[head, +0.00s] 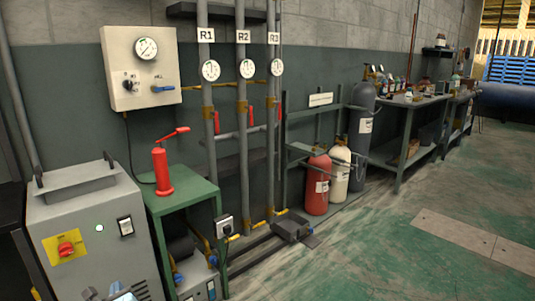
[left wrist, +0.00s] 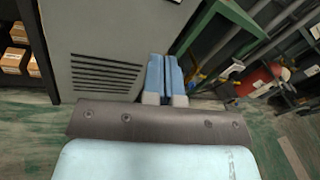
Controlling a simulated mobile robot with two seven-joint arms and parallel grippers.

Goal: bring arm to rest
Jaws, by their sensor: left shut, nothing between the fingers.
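My left gripper (head: 124,295) shows only as a small pale piece at the bottom edge of the head view, in front of the grey machine cabinet (head: 95,240). In the left wrist view my left gripper (left wrist: 166,75) has its two blue fingers side by side, shut and empty. It points past the cabinet's slotted side panel (left wrist: 105,75), toward the green stand (left wrist: 215,25). I cannot tell how far the fingertips are from the cabinet. My right gripper is in neither view.
A red hand pump (head: 163,170) stands on the green table (head: 185,193). Vertical pipes with gauges and a wall control box (head: 140,68) are behind. Red (head: 317,185), cream (head: 340,173) and grey (head: 362,135) cylinders stand right of the pipes. The green floor (head: 380,255) at right is clear.

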